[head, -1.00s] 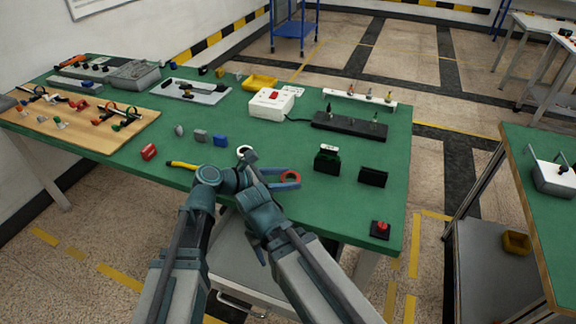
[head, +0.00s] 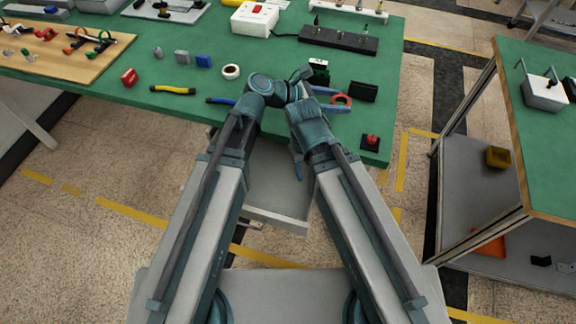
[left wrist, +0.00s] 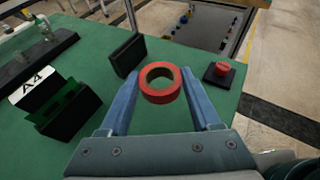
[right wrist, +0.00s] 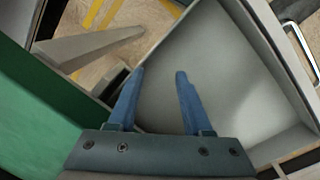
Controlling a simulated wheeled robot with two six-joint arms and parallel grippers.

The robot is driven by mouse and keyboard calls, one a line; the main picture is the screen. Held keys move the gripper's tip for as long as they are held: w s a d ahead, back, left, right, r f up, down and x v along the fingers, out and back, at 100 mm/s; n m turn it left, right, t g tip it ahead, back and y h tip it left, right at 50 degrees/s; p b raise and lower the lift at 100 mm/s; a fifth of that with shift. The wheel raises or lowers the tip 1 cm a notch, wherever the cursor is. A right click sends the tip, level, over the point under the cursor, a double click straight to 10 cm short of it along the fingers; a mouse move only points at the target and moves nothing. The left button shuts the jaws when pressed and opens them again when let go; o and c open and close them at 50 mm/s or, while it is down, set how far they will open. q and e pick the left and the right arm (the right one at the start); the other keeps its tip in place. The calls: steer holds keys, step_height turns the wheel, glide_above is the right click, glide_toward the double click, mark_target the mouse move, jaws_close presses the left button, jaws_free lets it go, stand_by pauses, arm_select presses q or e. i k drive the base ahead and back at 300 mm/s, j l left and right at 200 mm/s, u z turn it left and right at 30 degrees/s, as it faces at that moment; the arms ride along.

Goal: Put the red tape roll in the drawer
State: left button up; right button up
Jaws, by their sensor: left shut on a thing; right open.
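The red tape roll (left wrist: 161,85) is held between the fingertips of my left gripper (left wrist: 160,92). In the head view the roll (head: 341,101) shows close to the front right part of the green table (head: 225,120). I cannot tell how far it is above the table top. The grey drawer (right wrist: 225,90) is pulled out under the table's front edge, and its visible inside is bare. It also shows between my arms in the head view (head: 275,190). My right gripper (right wrist: 160,73) is open and empty, pointing down over the drawer by one side wall.
A black block (head: 363,91), a card holder marked A4 (left wrist: 55,105) and a red button on a black base (head: 371,141) stand near the roll. A white tape roll (head: 231,72) and a yellow-handled tool (head: 172,90) lie further left. A second table (head: 540,130) stands right.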

mark_target(258, 179)
steer(key=k+j+z, duration=0.1)
steer(key=j+z, duration=0.35)
steer(key=k+j+z, duration=0.1)
steer(key=j+z, duration=0.2)
steer(key=z, duration=0.2)
steer(key=k+j+z, duration=0.1)
steer(key=k+j, duration=0.35)
steer(key=j, duration=0.15)
steer(key=k+j+z, duration=0.15)
steer(key=k+j, duration=0.3)
steer(key=j, duration=0.15)
